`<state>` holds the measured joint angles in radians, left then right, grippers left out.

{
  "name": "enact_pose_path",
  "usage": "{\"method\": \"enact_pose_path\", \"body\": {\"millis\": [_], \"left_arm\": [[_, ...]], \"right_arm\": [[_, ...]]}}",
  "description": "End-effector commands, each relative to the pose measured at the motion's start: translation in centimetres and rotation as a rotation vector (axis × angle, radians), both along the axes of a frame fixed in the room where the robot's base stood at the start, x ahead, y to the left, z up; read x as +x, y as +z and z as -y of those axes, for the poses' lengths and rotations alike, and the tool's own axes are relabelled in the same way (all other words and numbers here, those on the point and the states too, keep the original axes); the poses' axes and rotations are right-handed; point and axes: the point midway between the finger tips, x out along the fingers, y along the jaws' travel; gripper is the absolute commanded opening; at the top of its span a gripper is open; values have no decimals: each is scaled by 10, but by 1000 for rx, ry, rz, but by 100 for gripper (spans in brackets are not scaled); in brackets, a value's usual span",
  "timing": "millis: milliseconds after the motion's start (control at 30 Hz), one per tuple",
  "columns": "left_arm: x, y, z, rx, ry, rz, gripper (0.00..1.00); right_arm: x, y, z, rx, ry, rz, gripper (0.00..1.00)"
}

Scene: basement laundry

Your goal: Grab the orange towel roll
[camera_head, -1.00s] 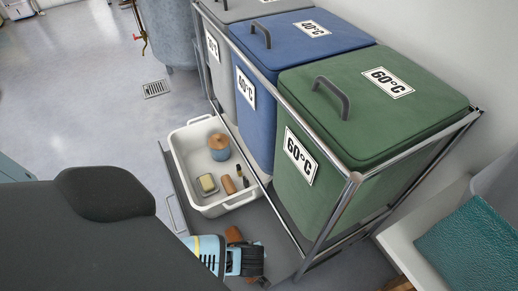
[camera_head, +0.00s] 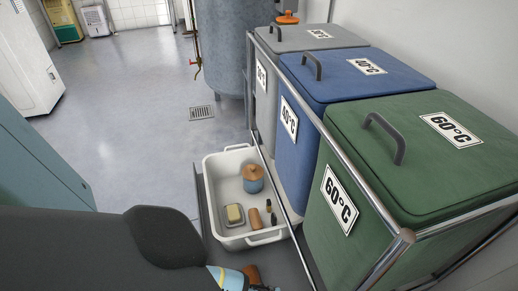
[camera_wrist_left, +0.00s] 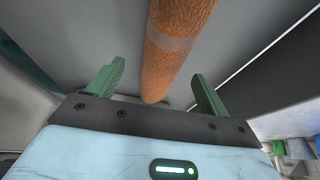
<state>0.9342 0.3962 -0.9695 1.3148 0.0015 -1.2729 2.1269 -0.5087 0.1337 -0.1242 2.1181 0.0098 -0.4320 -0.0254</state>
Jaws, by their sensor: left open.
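The orange towel roll (camera_wrist_left: 176,42) is in the left wrist view, with a rough surface and a paler band. It extends from the top edge down to between the fingers of my left gripper (camera_wrist_left: 158,76). The two green fingers are apart, one on each side, with gaps to the roll. In the head view, my left gripper is mostly cut off at the bottom edge. An orange-brown end of the roll (camera_head: 251,273) shows beside my blue wrist there; the rest is hidden or out of frame. My right gripper is not in view.
A white tub (camera_head: 225,237) behind my wrist holds a lidded pot (camera_head: 253,180), a soap dish (camera_head: 233,214), a small brown cylinder (camera_head: 255,218) and small bottles. Green (camera_head: 420,185), blue (camera_head: 325,95) and grey (camera_head: 285,38) bins stand in a metal frame at right. Floor at left is clear.

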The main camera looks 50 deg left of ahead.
Motion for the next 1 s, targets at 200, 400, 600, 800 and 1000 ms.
{"method": "enact_pose_path", "body": {"millis": [200, 400, 600, 800, 1000], "left_arm": [[3, -28, -7, 3, -1, -3, 79], [4, -32, -9, 0, 0, -1, 79], [4, -32, -9, 0, 0, -1, 75], [4, -32, -9, 0, 0, -1, 49], [4, -32, -9, 0, 0, -1, 28]], "right_arm": [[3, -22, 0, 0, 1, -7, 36], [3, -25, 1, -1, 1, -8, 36], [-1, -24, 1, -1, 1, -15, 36], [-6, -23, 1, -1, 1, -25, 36], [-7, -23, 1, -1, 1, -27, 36]]}}
